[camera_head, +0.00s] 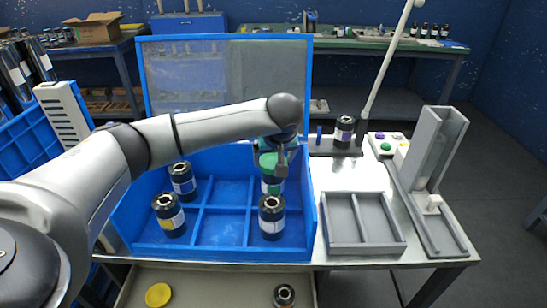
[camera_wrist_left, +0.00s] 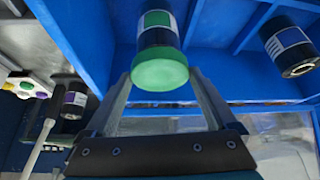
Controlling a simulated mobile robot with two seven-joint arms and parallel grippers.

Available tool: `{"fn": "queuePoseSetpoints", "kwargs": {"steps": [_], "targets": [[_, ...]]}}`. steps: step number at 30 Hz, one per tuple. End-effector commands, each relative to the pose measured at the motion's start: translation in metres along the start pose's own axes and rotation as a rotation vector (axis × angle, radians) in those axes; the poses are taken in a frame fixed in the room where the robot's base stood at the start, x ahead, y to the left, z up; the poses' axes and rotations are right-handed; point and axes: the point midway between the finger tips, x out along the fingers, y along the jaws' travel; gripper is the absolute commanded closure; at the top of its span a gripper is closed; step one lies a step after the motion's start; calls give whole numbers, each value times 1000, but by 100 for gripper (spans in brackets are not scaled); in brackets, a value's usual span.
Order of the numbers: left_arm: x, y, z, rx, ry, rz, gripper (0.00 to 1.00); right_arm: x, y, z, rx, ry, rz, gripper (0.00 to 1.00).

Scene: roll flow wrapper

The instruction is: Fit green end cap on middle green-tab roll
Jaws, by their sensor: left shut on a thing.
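The green end cap (camera_head: 267,159) sits at the top end of the dark roll with the green tab (camera_head: 271,186), in the middle right compartment of the blue crate. In the left wrist view the green cap (camera_wrist_left: 160,74) covers the end of the roll (camera_wrist_left: 158,29), in line with it; whether it is fully seated I cannot tell. My left gripper (camera_head: 281,160) is shut on the cap, with one finger on each side of it (camera_wrist_left: 160,82). The arm and gripper hide part of the cap in the head view. My right gripper is not in view.
Other rolls stand in the blue crate (camera_head: 217,250) at front right (camera_head: 271,217), front left (camera_head: 168,214) and left (camera_head: 183,182). A yellow cap (camera_head: 158,295) lies in the lower tray. The raised lid (camera_head: 225,75) is behind. A grey divided tray (camera_head: 363,225) stands right.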

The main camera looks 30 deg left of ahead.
Motion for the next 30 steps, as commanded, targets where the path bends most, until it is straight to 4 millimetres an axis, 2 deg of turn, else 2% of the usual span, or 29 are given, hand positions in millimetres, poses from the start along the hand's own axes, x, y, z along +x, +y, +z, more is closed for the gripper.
{"fn": "queuePoseSetpoints", "kwargs": {"steps": [17, 18, 20, 30], "targets": [[6, 0, 3, 0, 0, 0, 61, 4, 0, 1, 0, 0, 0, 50], [6, 0, 3, 0, 0, 0, 7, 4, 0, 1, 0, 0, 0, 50], [6, 0, 3, 0, 0, 0, 0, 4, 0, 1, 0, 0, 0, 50], [6, 0, 3, 0, 0, 0, 0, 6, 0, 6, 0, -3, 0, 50]]}}
